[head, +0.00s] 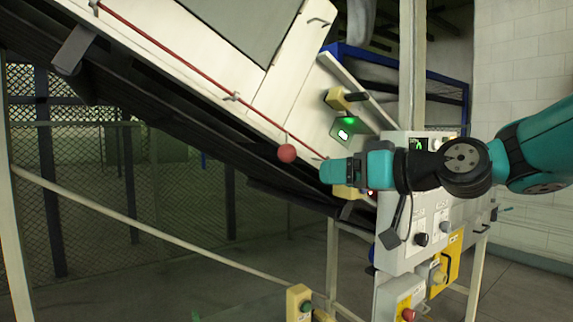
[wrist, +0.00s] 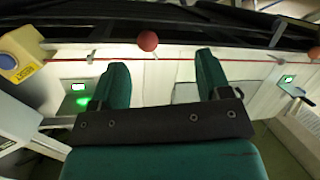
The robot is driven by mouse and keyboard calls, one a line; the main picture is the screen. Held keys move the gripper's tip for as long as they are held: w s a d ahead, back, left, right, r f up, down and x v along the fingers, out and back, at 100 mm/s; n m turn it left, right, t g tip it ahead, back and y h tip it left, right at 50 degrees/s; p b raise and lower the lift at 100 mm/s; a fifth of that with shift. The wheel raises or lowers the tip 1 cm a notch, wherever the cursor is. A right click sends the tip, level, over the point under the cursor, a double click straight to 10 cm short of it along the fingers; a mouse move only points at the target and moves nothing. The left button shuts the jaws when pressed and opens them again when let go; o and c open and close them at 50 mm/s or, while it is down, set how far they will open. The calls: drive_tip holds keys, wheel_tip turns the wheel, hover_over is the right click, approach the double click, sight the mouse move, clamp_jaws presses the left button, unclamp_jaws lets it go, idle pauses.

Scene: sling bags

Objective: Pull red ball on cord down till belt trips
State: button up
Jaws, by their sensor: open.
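The red ball (head: 287,153) hangs just below the red cord (head: 190,67), which runs along the side of the sloping conveyor. My gripper (head: 325,172) is just right of the ball in the head view, with a gap between them. In the wrist view the ball (wrist: 148,41) shows beyond and between the two green fingertips (wrist: 160,70). The fingers are spread apart with nothing between them. The belt (head: 250,150) is dark and partly hidden behind the frame and my arm.
A control panel (head: 425,205) with knobs and buttons stands behind my arm. A yellow box (wrist: 20,52) sits at the cord's left end in the wrist view. A small green-lit display (head: 345,133) is on the conveyor side. The space below the ball looks clear.

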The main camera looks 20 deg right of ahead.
sight(294, 152)
drive_tip(key=w+d+r+t, duration=0.2)
drive_tip(key=d+r, duration=0.1)
drive_tip(key=shift+m, duration=0.3)
drive_tip(key=p+x, duration=0.8)
drive_tip(key=x, duration=0.7)
drive_tip(key=shift+d+f, duration=0.1)
drive_tip(key=shift+w+a+f, duration=0.15)
drive_tip(key=shift+w+a, duration=0.15)
drive_tip(key=shift+w, duration=0.3)
